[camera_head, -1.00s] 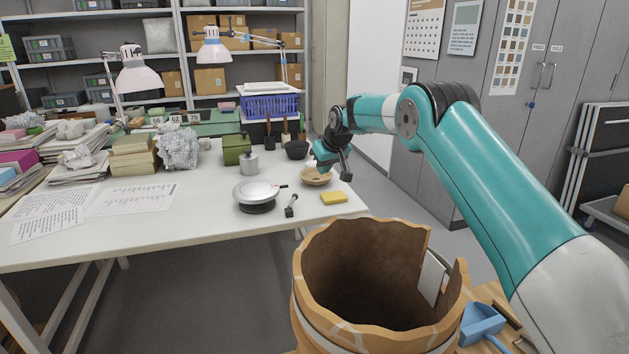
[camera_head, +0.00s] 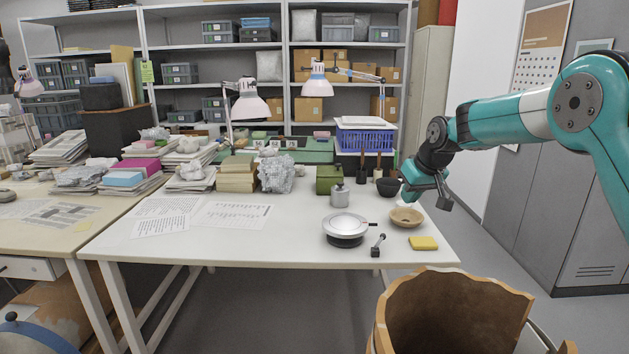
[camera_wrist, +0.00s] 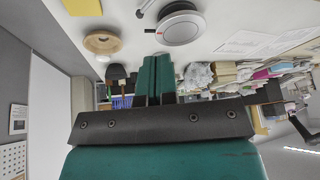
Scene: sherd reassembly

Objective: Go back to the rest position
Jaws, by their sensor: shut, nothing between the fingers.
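My gripper (camera_head: 443,196) is at the right end of the white table, in the air beside the shallow tan bowl (camera_head: 406,217). In the wrist view its two teal fingers (camera_wrist: 156,80) lie together, shut with nothing held. The large orange-brown broken vessel (camera_head: 455,310) stands in front of the table at the lower right, its rim jagged. Its lower part is cut off by the picture edge.
Desk lamps (camera_head: 250,103) stand at the back. Grey cabinets (camera_head: 550,210) are at the right.

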